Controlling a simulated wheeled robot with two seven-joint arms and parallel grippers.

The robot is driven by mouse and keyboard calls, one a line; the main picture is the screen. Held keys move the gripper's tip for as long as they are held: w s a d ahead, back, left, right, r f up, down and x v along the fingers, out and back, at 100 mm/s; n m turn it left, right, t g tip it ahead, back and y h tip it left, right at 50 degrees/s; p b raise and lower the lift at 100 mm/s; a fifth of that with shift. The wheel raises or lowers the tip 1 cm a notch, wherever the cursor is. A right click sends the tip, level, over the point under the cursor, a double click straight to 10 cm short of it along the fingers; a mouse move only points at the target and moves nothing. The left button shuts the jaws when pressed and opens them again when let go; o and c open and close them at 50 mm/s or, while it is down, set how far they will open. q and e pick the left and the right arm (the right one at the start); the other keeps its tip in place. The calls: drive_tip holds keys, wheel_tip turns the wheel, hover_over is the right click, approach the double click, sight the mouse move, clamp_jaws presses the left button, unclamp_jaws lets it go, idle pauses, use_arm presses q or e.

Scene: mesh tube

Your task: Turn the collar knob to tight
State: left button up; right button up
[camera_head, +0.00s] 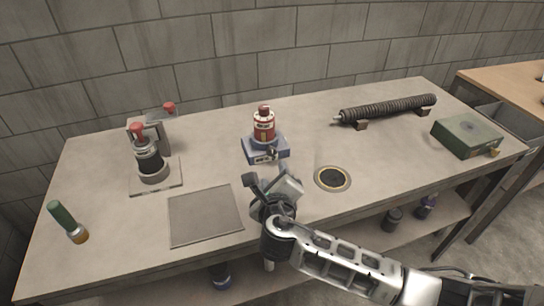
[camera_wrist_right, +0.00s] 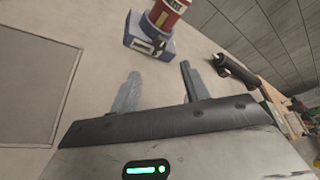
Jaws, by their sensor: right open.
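A red and yellow cylinder (camera_head: 264,125) stands upright in a blue base (camera_head: 252,148) near the middle of the bench. A small dark knob (camera_head: 271,153) with a white label beside it is on the base's front; I take it for the collar knob. In the right wrist view the blue base (camera_wrist_right: 137,30) and cylinder (camera_wrist_right: 166,13) show at the top, beyond the fingers. My right gripper (camera_head: 268,180) is open and empty, in front of the base and apart from it; it also shows in the right wrist view (camera_wrist_right: 160,72). The knob's setting is too small to read. My left gripper is out of view.
A flat grey mat (camera_head: 205,216) lies left of my gripper and a round ringed inset (camera_head: 332,179) lies right. A device with red knobs (camera_head: 150,160) stands left, a green-handled tool (camera_head: 62,215) far left. A ribbed tube (camera_head: 390,108) and green box (camera_head: 467,137) are right.

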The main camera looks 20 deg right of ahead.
sight(272, 153)
drive_tip(key=b+x, duration=0.1)
drive_tip(key=x, duration=1)
drive_tip(key=shift+b, duration=0.3)
drive_tip(key=c, duration=1)
